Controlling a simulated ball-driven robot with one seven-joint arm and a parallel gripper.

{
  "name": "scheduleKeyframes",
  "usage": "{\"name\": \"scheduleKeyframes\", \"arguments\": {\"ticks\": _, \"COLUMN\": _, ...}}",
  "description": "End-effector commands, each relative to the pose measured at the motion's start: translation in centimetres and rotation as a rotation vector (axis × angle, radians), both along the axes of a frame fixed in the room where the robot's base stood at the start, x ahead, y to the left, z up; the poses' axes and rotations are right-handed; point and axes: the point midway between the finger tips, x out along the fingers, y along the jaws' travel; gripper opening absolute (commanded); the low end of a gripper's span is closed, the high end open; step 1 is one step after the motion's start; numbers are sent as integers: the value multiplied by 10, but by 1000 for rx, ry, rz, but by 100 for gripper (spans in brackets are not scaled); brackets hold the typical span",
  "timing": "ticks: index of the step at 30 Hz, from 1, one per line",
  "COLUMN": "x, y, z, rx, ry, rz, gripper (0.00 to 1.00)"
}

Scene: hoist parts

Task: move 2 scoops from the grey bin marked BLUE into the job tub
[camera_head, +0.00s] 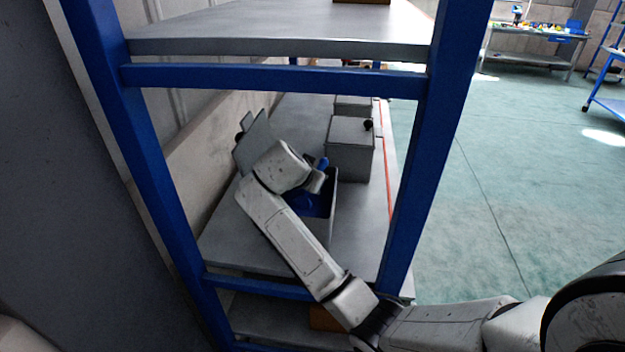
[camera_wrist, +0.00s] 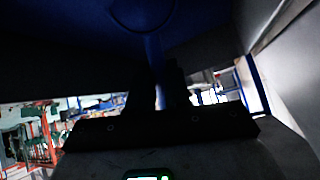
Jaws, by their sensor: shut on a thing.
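A grey bin (camera_head: 334,198) stands open on the middle shelf, its raised lid (camera_head: 250,145) leaning back on the left. Dark blue material (camera_head: 313,204) shows inside. No marking can be read. My gripper reaches over this bin, mostly hidden behind my wrist in the head view; a bit of blue (camera_head: 322,163) shows beside it. In the wrist view my gripper (camera_wrist: 158,90) is shut on the handle of a blue scoop (camera_wrist: 153,48). The rounded scoop end points away, in shadow; whether it holds anything cannot be told. I see no job tub.
Blue rack posts (camera_head: 424,160) and a crossbar (camera_head: 270,77) frame my arm closely. A shelf (camera_head: 280,30) lies above. Closed grey bins (camera_head: 350,148) stand farther back. Open green floor (camera_head: 510,180) lies right, with a workbench (camera_head: 535,55) beyond.

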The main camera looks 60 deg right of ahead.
Motion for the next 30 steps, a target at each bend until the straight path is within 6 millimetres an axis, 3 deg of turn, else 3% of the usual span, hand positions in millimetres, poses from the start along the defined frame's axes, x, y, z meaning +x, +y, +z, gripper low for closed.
{"name": "scheduleKeyframes", "arguments": {"ticks": 8, "x": 0, "y": 0, "z": 6, "rx": -1, "ry": -1, "rz": 0, "gripper": 0}}
{"name": "scheduleKeyframes", "arguments": {"ticks": 30, "x": 1, "y": 0, "z": 80, "rx": -1, "ry": -1, "rz": 1, "gripper": 0}}
